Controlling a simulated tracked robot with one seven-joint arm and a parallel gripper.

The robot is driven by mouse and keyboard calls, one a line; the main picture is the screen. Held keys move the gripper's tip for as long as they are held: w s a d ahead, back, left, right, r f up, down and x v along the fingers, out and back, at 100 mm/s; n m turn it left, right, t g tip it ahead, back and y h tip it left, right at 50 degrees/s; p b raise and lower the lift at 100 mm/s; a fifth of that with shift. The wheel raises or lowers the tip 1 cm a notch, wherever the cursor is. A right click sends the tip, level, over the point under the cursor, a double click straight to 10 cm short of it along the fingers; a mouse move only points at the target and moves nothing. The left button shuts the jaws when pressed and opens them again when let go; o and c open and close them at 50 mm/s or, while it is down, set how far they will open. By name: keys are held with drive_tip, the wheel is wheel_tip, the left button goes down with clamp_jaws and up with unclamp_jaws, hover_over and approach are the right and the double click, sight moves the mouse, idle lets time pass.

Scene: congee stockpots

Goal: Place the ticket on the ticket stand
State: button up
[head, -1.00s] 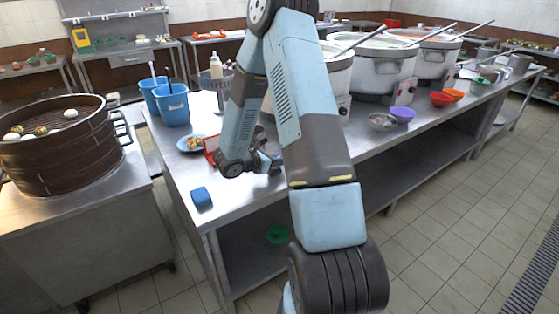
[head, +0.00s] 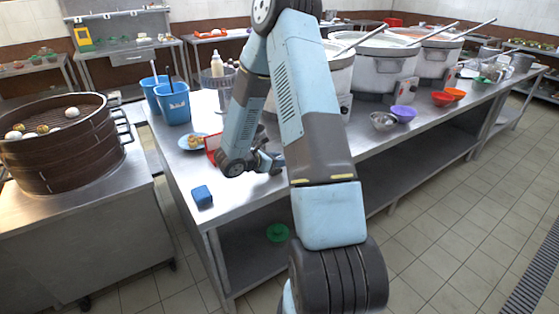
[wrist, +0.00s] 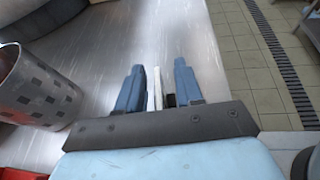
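My gripper (wrist: 160,88) shows in the wrist view with its two blue fingers apart over the steel table. A thin white upright piece (wrist: 156,90), possibly the ticket, shows between the fingers, nearer the left one. A small dark piece (wrist: 170,100) is beside it; I cannot tell what it is. A gap shows before the right finger, and I see no clear grip on the white piece. In the head view my gripper (head: 268,162) is low over the table, partly hidden by my arm. I cannot make out the ticket stand for sure in either view.
On the steel table (head: 185,170) are a blue block (head: 202,196), a plate of food (head: 193,141), a red item (head: 212,148) partly behind my arm, blue buckets (head: 173,104) and bowls (head: 383,121). Large pots (head: 385,68) line the back. A perforated metal container (wrist: 35,90) stands left of my gripper.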

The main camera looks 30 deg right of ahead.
drive_tip(key=s+v, duration=0.1)
drive_tip(key=v, duration=1.3)
drive_tip(key=s+d+r+m+g+y, duration=0.1)
drive_tip(key=s+r+m+g+y, duration=0.25)
drive_tip(key=s+r+m, duration=0.9)
drive_tip(key=s+a+r+m+t+y, duration=0.3)
drive_tip(key=s+r+y, duration=0.2)
drive_tip(key=r, duration=0.2)
drive_tip(key=s+a+r+m+t+y, duration=0.4)
drive_tip(key=s+r, duration=0.2)
drive_tip(key=r, duration=0.1)
drive_tip(key=shift+s+a+y, duration=0.2)
drive_tip(key=shift+a+y, duration=0.1)
drive_tip(key=shift+y, duration=0.05)
drive_tip(key=shift+o, duration=0.6)
drive_tip(key=shift+s+a+r, duration=0.1)
drive_tip(key=shift+r, duration=0.05)
